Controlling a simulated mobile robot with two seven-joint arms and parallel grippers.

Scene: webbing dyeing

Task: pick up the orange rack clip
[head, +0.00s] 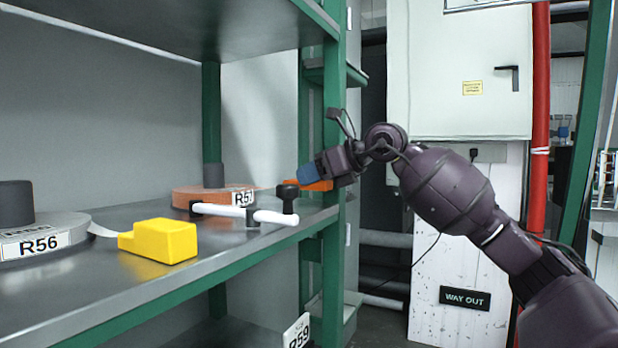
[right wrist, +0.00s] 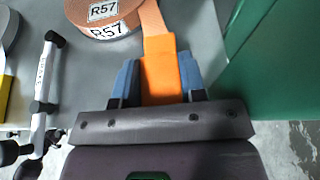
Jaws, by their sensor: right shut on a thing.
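The orange rack clip (head: 322,186) is at the right end of the shelf, beside the green post. In the right wrist view the clip (right wrist: 161,76) sits between the two blue fingers of my right gripper (head: 308,176), which is shut on it. The clip's far end meets the loose end of the orange webbing from the roll labelled R57 (head: 200,198). The roll also shows in the right wrist view (right wrist: 100,14). I cannot tell whether the clip touches the shelf. My left gripper is not in view.
A white bar with black fittings (head: 222,210) lies on the shelf (head: 60,300), left of the gripper. A yellow block (head: 160,241) and a grey roll labelled R56 (head: 45,240) are further left. The green post (head: 334,130) stands close to the gripper.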

